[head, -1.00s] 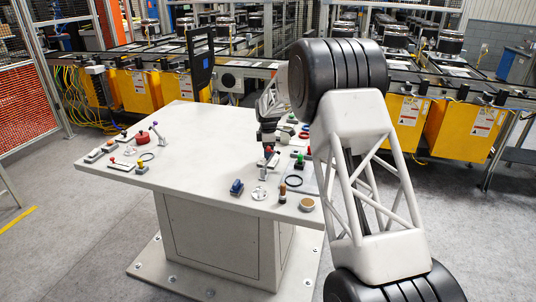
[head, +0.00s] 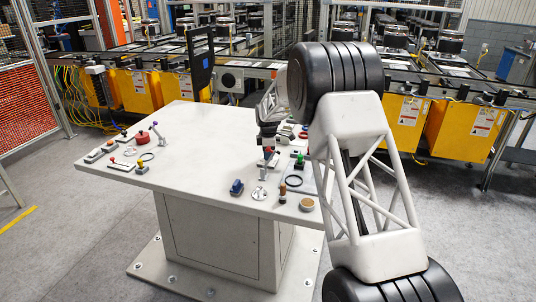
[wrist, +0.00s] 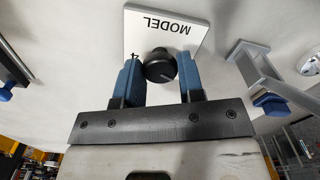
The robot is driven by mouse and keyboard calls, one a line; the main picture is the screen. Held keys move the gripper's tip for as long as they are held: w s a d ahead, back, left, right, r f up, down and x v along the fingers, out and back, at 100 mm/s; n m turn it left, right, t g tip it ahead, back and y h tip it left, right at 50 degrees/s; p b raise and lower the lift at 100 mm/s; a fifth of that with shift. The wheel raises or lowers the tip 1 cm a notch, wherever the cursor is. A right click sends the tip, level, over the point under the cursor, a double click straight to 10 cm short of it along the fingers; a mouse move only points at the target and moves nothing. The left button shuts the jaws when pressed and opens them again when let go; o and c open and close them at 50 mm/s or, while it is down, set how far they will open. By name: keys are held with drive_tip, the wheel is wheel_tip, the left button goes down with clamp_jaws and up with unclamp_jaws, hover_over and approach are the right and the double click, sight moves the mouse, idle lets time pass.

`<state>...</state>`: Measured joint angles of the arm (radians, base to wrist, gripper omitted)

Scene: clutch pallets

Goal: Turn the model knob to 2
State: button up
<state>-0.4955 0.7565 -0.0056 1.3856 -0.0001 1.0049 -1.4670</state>
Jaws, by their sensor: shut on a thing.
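In the wrist view the black round model knob (wrist: 159,68) sits on a white plate (wrist: 165,28) marked MODEL, which appears upside down. My gripper (wrist: 160,66) has its two blue fingers on either side of the knob and is shut on it. A numeral that looks like 4 shows beside the left finger. The other numerals are hidden, and I cannot tell which one the knob points to. In the head view my gripper (head: 268,152) is low over the right part of the table, and the knob cannot be made out.
The light table (head: 205,135) holds several small controls. A blue-topped part (head: 237,187), a round white part (head: 260,193) and a dark ring (head: 294,181) lie near my gripper. A grey bracket (wrist: 247,60) stands to the right in the wrist view. The table's middle is clear.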

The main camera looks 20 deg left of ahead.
drive_tip(key=shift+m, duration=0.3)
drive_tip(key=m, duration=0.8)
idle(0.3)
idle(0.4)
drive_tip(key=o, duration=0.9)
drive_tip(key=shift+r, duration=0.15)
drive_tip(key=shift+r, duration=3.8)
